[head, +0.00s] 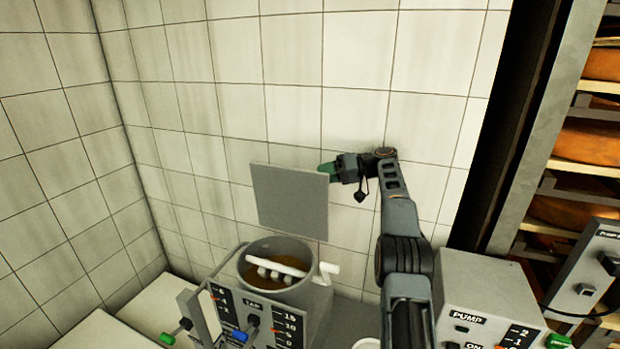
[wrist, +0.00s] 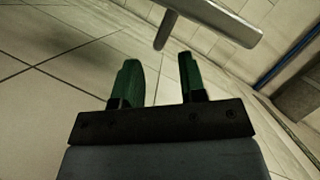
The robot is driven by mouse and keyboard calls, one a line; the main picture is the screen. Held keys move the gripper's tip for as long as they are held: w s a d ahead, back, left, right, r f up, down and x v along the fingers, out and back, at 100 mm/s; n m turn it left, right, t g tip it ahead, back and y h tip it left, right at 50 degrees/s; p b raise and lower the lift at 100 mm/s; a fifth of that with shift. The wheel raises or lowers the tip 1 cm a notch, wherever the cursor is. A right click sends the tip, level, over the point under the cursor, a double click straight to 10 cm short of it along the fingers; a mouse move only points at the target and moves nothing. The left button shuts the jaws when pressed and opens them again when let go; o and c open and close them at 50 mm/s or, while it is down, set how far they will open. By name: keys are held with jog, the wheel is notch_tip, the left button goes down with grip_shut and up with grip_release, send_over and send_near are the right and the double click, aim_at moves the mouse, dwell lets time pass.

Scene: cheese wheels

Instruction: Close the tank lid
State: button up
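The tank (head: 315,298) is a grey vessel with a round open mouth, brownish contents and a white stirrer inside. Its lid (head: 290,202) is a flat grey square plate standing raised, nearly upright, above the tank's back. My gripper (head: 326,170) is at the lid's upper right edge, its green fingers partly hidden behind or against that edge. In the wrist view my gripper (wrist: 160,80) has its two green fingers apart with nothing between them. A grey bar-like part (wrist: 215,20), probably the lid seen edge-on, lies just beyond the fingertips. I cannot tell whether they touch.
A control panel (head: 262,318) with coloured levers is on the tank's front. A white crank (head: 328,270) sticks out at its right. A grey pump box (head: 482,290) stands right of my arm. Shelves with cheese wheels (head: 590,140) are far right. A tiled wall is behind.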

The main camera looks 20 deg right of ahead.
aim_at(312, 177)
jog(key=shift+x, duration=2.3)
jog(key=shift+s+f, duration=0.1)
grip_shut()
